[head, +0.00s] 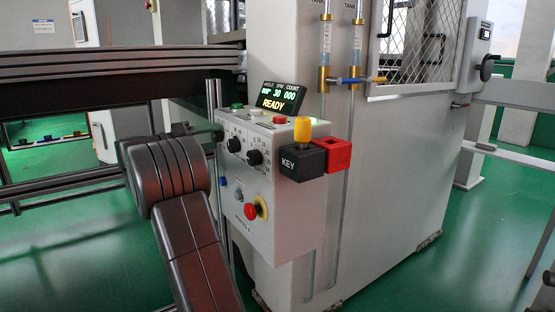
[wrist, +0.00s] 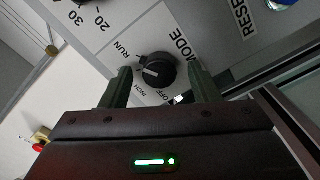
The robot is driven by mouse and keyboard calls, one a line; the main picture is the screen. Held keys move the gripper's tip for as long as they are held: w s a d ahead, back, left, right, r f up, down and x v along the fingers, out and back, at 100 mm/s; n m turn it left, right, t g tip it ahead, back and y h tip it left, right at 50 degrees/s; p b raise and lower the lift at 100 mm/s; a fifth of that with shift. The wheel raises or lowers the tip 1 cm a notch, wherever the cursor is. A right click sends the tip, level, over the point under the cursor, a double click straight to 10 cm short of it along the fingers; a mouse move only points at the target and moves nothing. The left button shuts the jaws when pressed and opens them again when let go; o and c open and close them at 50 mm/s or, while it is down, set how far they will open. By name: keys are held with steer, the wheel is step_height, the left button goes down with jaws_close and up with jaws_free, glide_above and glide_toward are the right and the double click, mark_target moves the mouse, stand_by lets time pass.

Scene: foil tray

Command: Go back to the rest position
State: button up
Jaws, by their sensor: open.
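My gripper (head: 214,132) is at the left edge of the grey control box in the head view. In the wrist view my gripper (wrist: 162,70) is open, with one green-grey finger on each side of the black MODE knob (wrist: 157,71). A gap shows between the knob and each finger, and nothing is held. OFF, INCH and RUN are printed around the knob. How far the fingertips are from the panel is hard to tell.
The control box (head: 267,222) carries two dark knobs, a red button (head: 250,211) and a lit READY display (head: 279,98). A black KEY block (head: 302,162) and a red block (head: 336,154) stick out at its right. Dark rails (head: 120,75) run behind my arm.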

stand_by(0.3)
steer(key=p+v, duration=0.4)
steer(key=v, duration=1)
steer(key=b+x, duration=0.1)
steer(key=x, duration=0.6)
steer(key=b+x, duration=0.2)
steer(key=x, duration=0.5)
steer(key=shift+d+r, duration=0.1)
steer(key=shift+r, duration=0.15)
steer(key=shift+r+n+p, duration=0.1)
steer(key=shift+n+p, duration=0.85)
steer(key=shift+n, duration=0.15)
steer(key=n+p, duration=0.3)
steer(key=shift+n, duration=0.3)
steer(key=n+p, duration=1.1)
steer(key=n, duration=0.1)
steer(key=shift+f+n+p, duration=0.15)
steer(key=shift+n+p, duration=0.2)
steer(key=shift+n, duration=0.45)
steer(key=shift+f+n+p, duration=0.15)
steer(key=shift+n+p, duration=0.2)
steer(key=shift+n, duration=0.45)
